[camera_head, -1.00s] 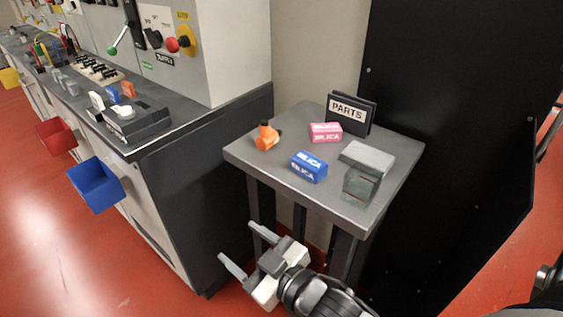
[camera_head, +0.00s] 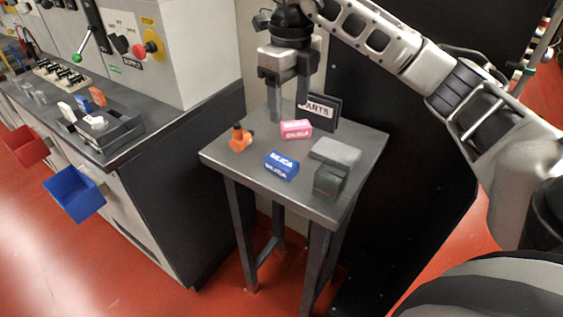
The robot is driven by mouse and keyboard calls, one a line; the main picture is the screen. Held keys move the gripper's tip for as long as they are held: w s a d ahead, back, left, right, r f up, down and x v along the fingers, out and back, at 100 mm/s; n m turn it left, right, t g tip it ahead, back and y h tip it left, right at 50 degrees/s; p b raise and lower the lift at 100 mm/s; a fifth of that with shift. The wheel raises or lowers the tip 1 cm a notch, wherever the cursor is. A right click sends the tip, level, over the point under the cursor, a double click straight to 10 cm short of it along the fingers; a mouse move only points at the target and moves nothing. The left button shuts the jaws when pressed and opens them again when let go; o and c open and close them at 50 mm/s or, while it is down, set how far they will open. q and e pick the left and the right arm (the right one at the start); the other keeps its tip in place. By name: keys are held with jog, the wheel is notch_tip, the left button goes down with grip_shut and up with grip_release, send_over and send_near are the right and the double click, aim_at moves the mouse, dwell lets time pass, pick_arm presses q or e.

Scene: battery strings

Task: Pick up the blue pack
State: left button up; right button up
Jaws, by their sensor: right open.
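The blue pack (camera_head: 281,166) is a small box with white lettering that reads SILICA. It lies on the grey side table (camera_head: 315,205), left of a grey box and in front of a pink pack (camera_head: 296,129). My right gripper (camera_head: 287,112) points down over the back part of the table, behind the pink pack and above and behind the blue pack. Its two fingers are apart with nothing between them. My right arm reaches in from the right. My left gripper is not in view.
An orange tool (camera_head: 241,138) stands at the table's left. A PARTS sign (camera_head: 321,110) stands at the back, close to my right gripper. A grey box (camera_head: 335,152) and a dark translucent block (camera_head: 328,182) sit on the right. A workbench (camera_head: 150,135) is at left.

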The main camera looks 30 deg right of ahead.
send_over(289, 164)
notch_tip(289, 164, down, 10)
jog(key=shift+f, duration=0.1)
jog(key=shift+f+p, duration=0.7)
jog(key=shift+f, duration=1.95)
jog(key=shift+r, duration=0.1)
jog(key=c, duration=1.1)
